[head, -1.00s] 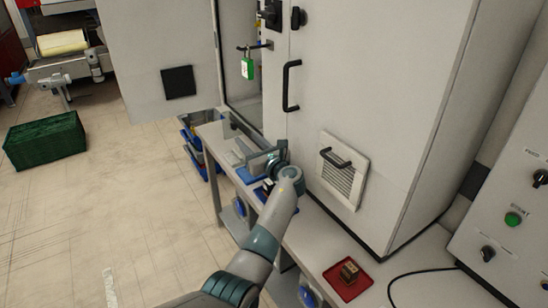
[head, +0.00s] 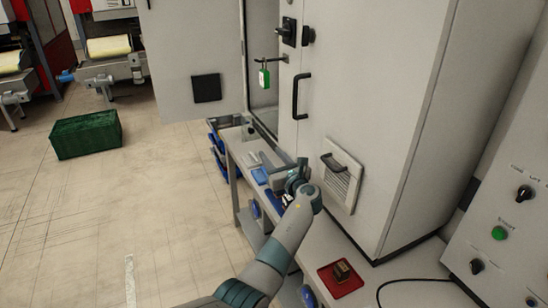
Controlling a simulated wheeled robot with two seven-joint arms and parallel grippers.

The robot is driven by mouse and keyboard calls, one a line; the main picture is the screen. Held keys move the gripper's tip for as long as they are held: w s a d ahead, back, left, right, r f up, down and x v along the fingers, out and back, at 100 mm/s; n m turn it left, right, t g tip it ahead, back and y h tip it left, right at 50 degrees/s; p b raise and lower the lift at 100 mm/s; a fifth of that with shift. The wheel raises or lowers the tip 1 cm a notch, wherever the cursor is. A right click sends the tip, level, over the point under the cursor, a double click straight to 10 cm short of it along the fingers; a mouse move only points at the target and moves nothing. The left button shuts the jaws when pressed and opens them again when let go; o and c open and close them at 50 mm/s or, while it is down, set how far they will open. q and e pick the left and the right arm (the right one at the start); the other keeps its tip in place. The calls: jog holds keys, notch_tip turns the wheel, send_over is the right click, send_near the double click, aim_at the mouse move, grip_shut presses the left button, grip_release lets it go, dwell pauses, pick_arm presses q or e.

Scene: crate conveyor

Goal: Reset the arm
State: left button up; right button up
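My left arm rises from the bottom of the head view, and its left gripper (head: 275,170) is over the bench in front of the grey cabinet. The gripper is small and partly hidden by my own wrist, so I cannot tell whether its fingers are apart or hold anything. Blue and grey items lie on the bench close to it, and I cannot tell whether it touches them. My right gripper is not in view.
The tall grey cabinet (head: 375,100) has its door (head: 190,45) open to the left. A green padlock (head: 264,77) hangs at the doorway. A red tray (head: 345,287) holds a small brown block (head: 342,271). A green crate (head: 86,135) stands on open floor. A control panel (head: 505,215) is at right.

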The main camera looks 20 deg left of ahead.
pick_arm(q)
jog(key=s+a+f+n+g+h, duration=0.25)
jog(key=s+f+n, duration=0.45)
jog(key=s+f, duration=0.6)
jog(key=s+a+f+n+g+h, duration=0.1)
jog(key=s+f+n+g+h, duration=0.2)
jog(key=s+f+n, duration=0.9)
jog(key=s+d+r+n+g+h, duration=0.1)
jog(key=s+d+n+h, duration=0.2)
jog(key=s, duration=0.9)
jog(key=s+d+n+g+h, duration=0.15)
jog(key=s+d, duration=0.25)
jog(key=s, duration=0.7)
jog(key=s+d+r+n+g+h, duration=0.1)
jog(key=s+d+n+h, duration=0.2)
jog(key=s, duration=0.9)
jog(key=w+d+f+m+t, duration=0.1)
jog(key=w+d+f, duration=0.15)
jog(key=f, duration=0.75)
jog(key=w+d+f+m+t, duration=0.15)
jog(key=w+f, duration=0.25)
jog(key=f, duration=0.5)
jog(key=s+d+f+t+h, duration=0.1)
jog(key=s+d+f, duration=0.2)
jog(key=f, duration=1.2)
jog(key=shift+f+h, duration=0.2)
jog(key=shift+h, duration=0.2)
